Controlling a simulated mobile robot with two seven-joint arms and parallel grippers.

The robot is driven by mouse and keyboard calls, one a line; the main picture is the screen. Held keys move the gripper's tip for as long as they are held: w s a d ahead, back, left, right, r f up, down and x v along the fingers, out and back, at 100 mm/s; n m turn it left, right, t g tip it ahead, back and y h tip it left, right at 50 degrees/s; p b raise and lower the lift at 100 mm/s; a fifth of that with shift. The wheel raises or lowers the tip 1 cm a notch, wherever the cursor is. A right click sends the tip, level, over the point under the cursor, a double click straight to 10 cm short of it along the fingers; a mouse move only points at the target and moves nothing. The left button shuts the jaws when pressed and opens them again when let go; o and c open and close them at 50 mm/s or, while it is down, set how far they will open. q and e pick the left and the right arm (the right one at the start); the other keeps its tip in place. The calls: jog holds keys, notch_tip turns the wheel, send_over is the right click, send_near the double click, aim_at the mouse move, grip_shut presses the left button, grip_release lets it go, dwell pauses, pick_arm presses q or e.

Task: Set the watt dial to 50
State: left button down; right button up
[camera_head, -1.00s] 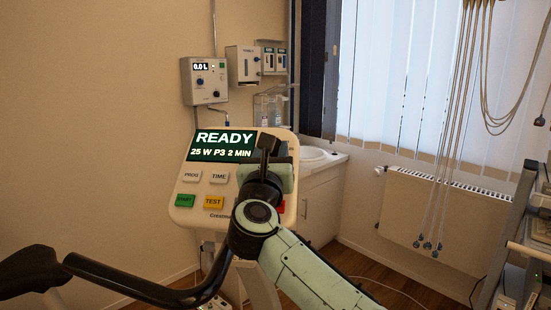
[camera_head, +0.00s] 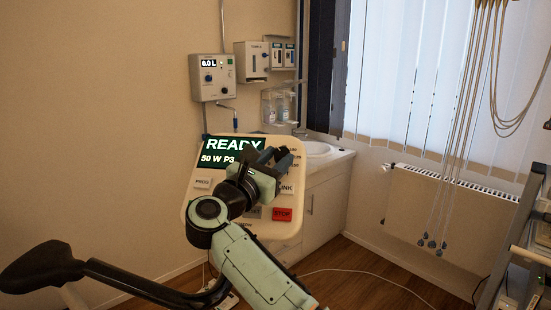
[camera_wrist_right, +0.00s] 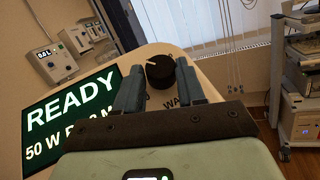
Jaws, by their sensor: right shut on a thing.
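The console (camera_head: 283,229) has a dark green display (camera_head: 217,160), partly hidden by my right gripper, that reads READY and 50 W. The black watt dial (camera_wrist_right: 159,71), with a pale pointer line, shows in the right wrist view on the console's upper edge, next to partly covered "WA" lettering. My right gripper (camera_head: 275,157) is at the console's upper right; in the right wrist view its two fingers stand on either side of the dial, shut on it. My left gripper is out of view.
A black handlebar (camera_head: 135,286) crosses the lower left, in front of the console. A red STOP button (camera_head: 282,214) sits below my right gripper. A wall box (camera_head: 213,77), a radiator (camera_head: 430,210) and an equipment rack (camera_head: 530,240) stand farther off.

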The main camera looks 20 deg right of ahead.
jog(key=shift+r, duration=0.1)
jog(key=o, duration=0.7)
jog(key=shift+o, duration=0.4)
jog(key=shift+d, duration=0.1)
jog(key=shift+s+a+f, duration=0.15)
jog(key=shift+a+f, duration=0.05)
jog(key=shift+a, duration=0.1)
jog(key=b+v, duration=0.4)
jog(key=v, duration=0.8)
jog(key=shift+s+a+b, duration=0.25)
jog(key=shift+b, duration=0.1)
